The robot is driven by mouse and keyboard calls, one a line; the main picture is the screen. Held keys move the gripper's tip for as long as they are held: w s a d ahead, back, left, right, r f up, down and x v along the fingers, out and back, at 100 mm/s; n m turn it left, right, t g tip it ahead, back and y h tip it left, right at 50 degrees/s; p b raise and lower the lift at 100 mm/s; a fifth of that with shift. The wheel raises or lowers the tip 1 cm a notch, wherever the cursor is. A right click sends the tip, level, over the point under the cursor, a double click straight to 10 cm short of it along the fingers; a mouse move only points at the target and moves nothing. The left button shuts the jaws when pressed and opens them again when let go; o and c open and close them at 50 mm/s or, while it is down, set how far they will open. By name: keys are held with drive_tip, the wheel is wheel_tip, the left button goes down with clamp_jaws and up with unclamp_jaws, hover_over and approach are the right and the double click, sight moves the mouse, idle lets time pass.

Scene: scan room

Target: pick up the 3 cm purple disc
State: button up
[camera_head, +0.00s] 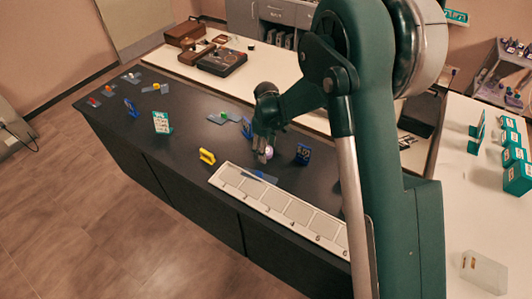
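A small pale purple round thing (268,152), which looks like the purple disc, shows on the dark counter (190,140) near its middle. My gripper (263,155) points down right at it, with the fingertips overlapping its left side in this view. The gripper and disc are small here, and my gripper partly hides the disc. I cannot tell whether the fingers touch it, or whether they are open or shut.
A white numbered tray (285,205) lies just in front, with a blue card (261,176) by its back edge. A yellow block (207,156) is to the left. Several small cards and stands occupy the counter's left part.

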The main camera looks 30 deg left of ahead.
drive_tip(key=shift+c, duration=0.3)
drive_tip(key=c, duration=0.9)
drive_tip(key=shift+r, duration=0.1)
drive_tip(key=shift+r+p, duration=0.3)
drive_tip(key=shift+r, duration=4.6)
